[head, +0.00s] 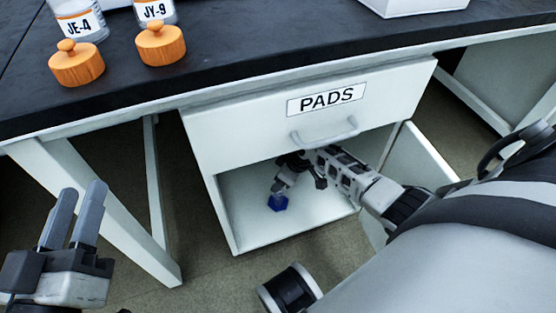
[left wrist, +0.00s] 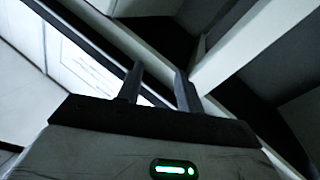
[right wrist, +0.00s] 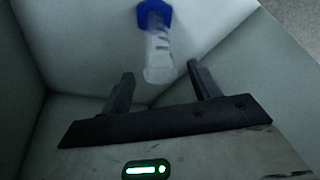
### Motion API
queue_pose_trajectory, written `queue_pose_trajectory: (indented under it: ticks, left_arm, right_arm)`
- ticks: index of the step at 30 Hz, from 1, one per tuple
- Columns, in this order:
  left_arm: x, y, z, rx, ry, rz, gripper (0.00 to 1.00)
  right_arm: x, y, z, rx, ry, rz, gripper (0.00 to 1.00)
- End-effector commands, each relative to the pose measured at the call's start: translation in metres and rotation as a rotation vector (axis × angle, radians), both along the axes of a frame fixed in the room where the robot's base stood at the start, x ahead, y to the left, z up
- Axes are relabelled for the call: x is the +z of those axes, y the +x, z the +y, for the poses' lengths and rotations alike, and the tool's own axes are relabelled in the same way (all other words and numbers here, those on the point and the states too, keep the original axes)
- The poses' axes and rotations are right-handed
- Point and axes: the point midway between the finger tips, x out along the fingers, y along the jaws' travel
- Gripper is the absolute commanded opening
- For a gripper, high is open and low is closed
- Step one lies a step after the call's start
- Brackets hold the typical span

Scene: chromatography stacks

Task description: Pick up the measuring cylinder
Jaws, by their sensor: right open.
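The measuring cylinder is inside the open cabinet below the drawer. Its blue base (head: 278,202) rests on the cabinet floor in the head view, and my right gripper hides most of its upper part. In the right wrist view the clear tube of the measuring cylinder (right wrist: 158,52) points from the blue base toward my right gripper (right wrist: 160,70). The tube's near end lies in line with the gap between the open fingers; contact cannot be seen. My right gripper (head: 281,179) reaches into the cabinet. My left gripper (head: 83,188) is open and empty, outside the cabinet at the left.
The drawer labelled PADS (head: 235,135) is above the cabinet opening, close over my right arm. The cabinet door (head: 418,163) stands open at the right. The dark bench top (head: 255,55) carries two jars with orange stoppers (head: 160,43) beside them. A white table leg (head: 110,215) stands left.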

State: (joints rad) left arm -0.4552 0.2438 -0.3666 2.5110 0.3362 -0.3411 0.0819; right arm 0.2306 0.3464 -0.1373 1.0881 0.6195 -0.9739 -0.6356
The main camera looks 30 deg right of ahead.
Motion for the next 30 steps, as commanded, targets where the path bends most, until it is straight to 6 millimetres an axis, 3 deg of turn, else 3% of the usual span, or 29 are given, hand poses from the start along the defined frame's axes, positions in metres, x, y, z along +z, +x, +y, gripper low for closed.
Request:
queue_pose_trajectory:
  ticks: [1,3,9,18,25,30]
  left_arm:
    - [0.004,0.004,0.001,0.009,0.025,-0.088,0.36]
    - [0.017,0.007,0.003,0.023,0.052,-0.201,0.36]
    - [0.046,0.006,0.004,0.048,0.104,-0.431,0.36]
    - [0.053,0.005,0.004,0.054,0.112,-0.470,0.36]
    - [0.053,0.005,0.004,0.053,0.112,-0.468,0.36]
    - [0.053,0.005,0.004,0.053,0.112,-0.468,0.36]
  right_arm:
    - [-0.014,0.003,0.002,-0.001,0.001,0.001,0.61]
    - [-0.023,0.007,0.004,0.000,0.001,0.000,0.61]
    - [-0.038,0.013,0.007,0.001,-0.001,-0.001,0.61]
    - [-0.038,0.013,0.007,0.001,-0.001,-0.001,0.61]
    - [-0.038,0.013,0.007,0.001,-0.001,-0.001,0.00]
    - [-0.038,0.013,0.007,0.001,-0.001,-0.001,0.00]
